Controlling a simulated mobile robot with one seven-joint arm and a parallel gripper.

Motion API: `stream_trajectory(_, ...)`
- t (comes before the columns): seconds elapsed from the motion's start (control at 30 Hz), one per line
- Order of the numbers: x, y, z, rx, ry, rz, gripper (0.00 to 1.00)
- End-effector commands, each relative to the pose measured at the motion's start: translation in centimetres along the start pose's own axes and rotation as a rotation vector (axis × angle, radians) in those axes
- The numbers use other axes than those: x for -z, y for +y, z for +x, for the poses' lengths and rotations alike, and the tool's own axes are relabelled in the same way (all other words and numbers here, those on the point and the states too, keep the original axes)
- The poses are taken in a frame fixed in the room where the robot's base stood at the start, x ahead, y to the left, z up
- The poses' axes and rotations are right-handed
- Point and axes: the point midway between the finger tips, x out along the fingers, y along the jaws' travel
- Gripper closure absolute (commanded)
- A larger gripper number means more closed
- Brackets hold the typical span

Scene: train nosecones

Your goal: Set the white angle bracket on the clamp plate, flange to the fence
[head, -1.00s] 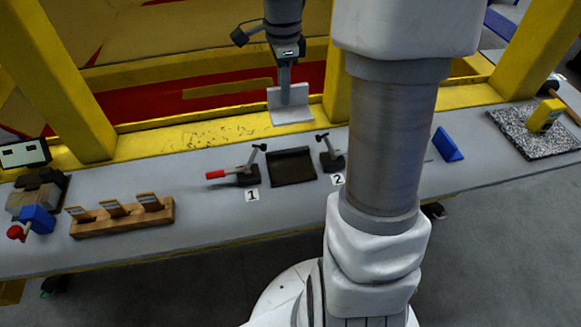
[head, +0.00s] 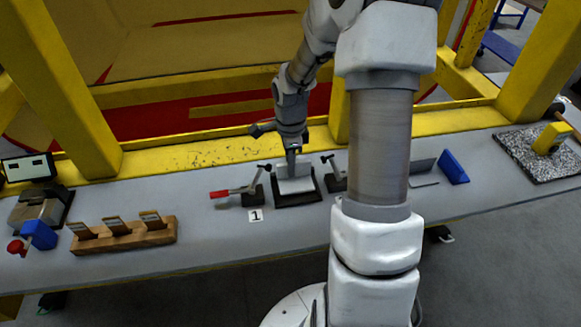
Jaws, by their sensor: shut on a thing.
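The white angle bracket (head: 296,186) is in my gripper (head: 293,158), low over or on the dark clamp plate (head: 300,203). Its upright flange is on the far side and its flat leg faces the near side. I cannot tell whether it touches the plate, and the fence is hidden behind the bracket and gripper. My gripper is shut on the bracket from above. A toggle clamp (head: 250,190) with a red handle stands left of the plate, by the label 1. A second clamp (head: 335,178) stands at the right, partly hidden by my arm.
A wooden rack (head: 124,236) with several slotted pieces and a vise (head: 40,225) with a blue part lie at the left. A blue angled piece (head: 453,167) and a speckled slab (head: 538,152) with a yellow block are at the right. Yellow posts stand behind the bench.

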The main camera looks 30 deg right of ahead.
Motion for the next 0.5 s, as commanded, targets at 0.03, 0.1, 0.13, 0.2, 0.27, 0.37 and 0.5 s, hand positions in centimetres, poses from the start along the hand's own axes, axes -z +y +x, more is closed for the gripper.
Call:
stream_trajectory(0.03,-0.02,0.03,0.57,-0.002,0.0,-0.001,1.0)
stream_trajectory(0.1,-0.03,0.01,0.92,0.0,-0.001,-0.001,1.0)
stream_trajectory(0.13,-0.03,-0.01,0.95,0.001,-0.001,0.0,1.0)
stream_trajectory(0.2,-0.02,-0.03,0.93,0.002,-0.001,0.0,1.0)
stream_trajectory(0.27,-0.02,-0.03,0.92,0.002,0.0,0.0,1.0)
stream_trajectory(0.37,-0.01,-0.02,0.97,0.001,0.0,0.0,1.0)
stream_trajectory(0.5,0.02,-0.01,1.28,0.001,0.0,-0.001,0.82)
